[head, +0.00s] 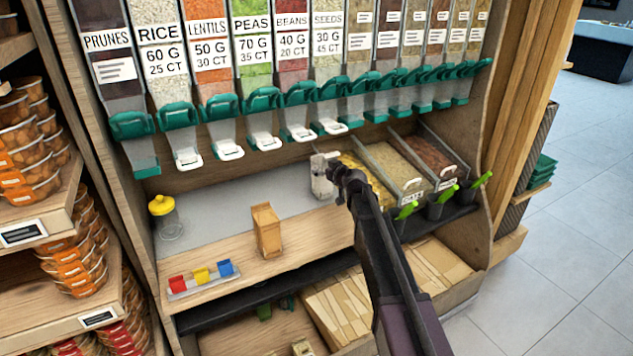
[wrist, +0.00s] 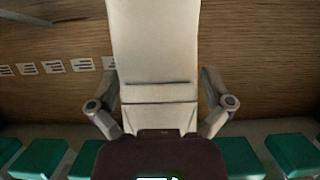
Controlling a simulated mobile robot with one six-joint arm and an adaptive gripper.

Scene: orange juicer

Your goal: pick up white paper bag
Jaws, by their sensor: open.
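The white paper bag (head: 322,177) stands upright on the counter near the middle of the head view, left of the grain bins. My gripper (head: 345,185) is at the bag's right side, and its black fingers partly overlap the bag. In the wrist view the pale bag (wrist: 153,50) fills the space between the two fingers. My gripper (wrist: 161,105) is open, with one finger on each side of the bag. I cannot tell whether either finger touches it.
A brown paper bag (head: 266,230) stands on the front ledge. A yellow-lidded jar (head: 163,217) and red, yellow and blue clips (head: 201,277) are at left. Grain bins (head: 397,165) with green scoops lie right. Dispensers with green handles (head: 262,100) overhang the counter.

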